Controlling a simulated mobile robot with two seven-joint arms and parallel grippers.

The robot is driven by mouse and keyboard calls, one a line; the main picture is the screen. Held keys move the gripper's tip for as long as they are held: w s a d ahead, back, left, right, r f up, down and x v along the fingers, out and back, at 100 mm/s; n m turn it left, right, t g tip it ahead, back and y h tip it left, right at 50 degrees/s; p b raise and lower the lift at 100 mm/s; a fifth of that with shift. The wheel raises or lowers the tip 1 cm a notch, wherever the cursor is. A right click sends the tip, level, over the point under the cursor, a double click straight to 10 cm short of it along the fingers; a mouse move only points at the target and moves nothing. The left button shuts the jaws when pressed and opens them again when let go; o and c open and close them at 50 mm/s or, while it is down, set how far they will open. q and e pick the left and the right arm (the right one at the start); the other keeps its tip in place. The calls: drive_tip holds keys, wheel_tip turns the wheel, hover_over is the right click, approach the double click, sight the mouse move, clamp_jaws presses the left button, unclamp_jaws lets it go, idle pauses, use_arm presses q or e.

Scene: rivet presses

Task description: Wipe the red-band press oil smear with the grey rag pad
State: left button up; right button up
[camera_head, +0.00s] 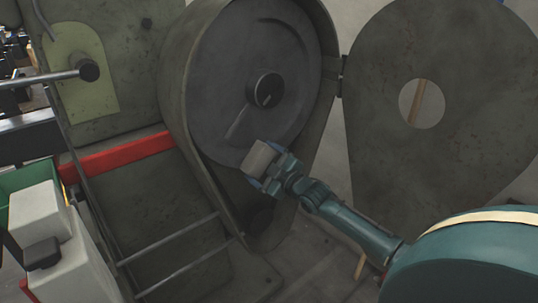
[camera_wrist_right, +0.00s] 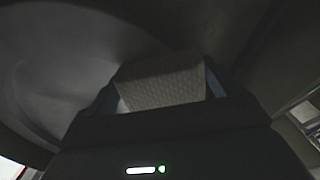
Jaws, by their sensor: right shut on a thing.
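The red-band press (camera_head: 118,156) has a red stripe across its dark body and a large grey flywheel disc (camera_head: 222,65) inside an open housing. My right gripper (camera_head: 263,170) is shut on the grey rag pad (camera_head: 258,157), which sits at the lower edge of the disc; I cannot tell if it touches. In the right wrist view the pad (camera_wrist_right: 162,82) shows as a textured block between the fingers, with the disc to its left. No oil smear can be told apart from the worn, dark surfaces. My left gripper is out of view.
The open guard door (camera_head: 450,110), with a round hole, hangs to the right of the housing. Metal rails (camera_head: 170,240) cross the press's lower front. A green bin (camera_head: 25,180) and pale boxes (camera_head: 75,270) stand at the left.

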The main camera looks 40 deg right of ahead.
sight(252, 170)
drive_tip(key=shift+a+r+p, duration=0.1)
drive_tip(key=shift+a+p, duration=0.8)
drive_tip(key=shift+a, duration=0.4)
drive_tip(key=shift+a+p, duration=0.35)
drive_tip(key=shift+a, duration=0.45)
drive_tip(key=shift+s, duration=0.15)
drive_tip(key=shift+s+p, duration=0.2)
drive_tip(key=shift+p, duration=0.2)
drive_tip(key=s+p, duration=0.2)
drive_tip(key=shift+s+d, duration=0.1)
drive_tip(key=shift+s, duration=0.2)
drive_tip(key=shift+s+d+p, duration=0.1)
drive_tip(key=shift+s+p, duration=0.6)
drive_tip(key=shift+s, duration=0.7)
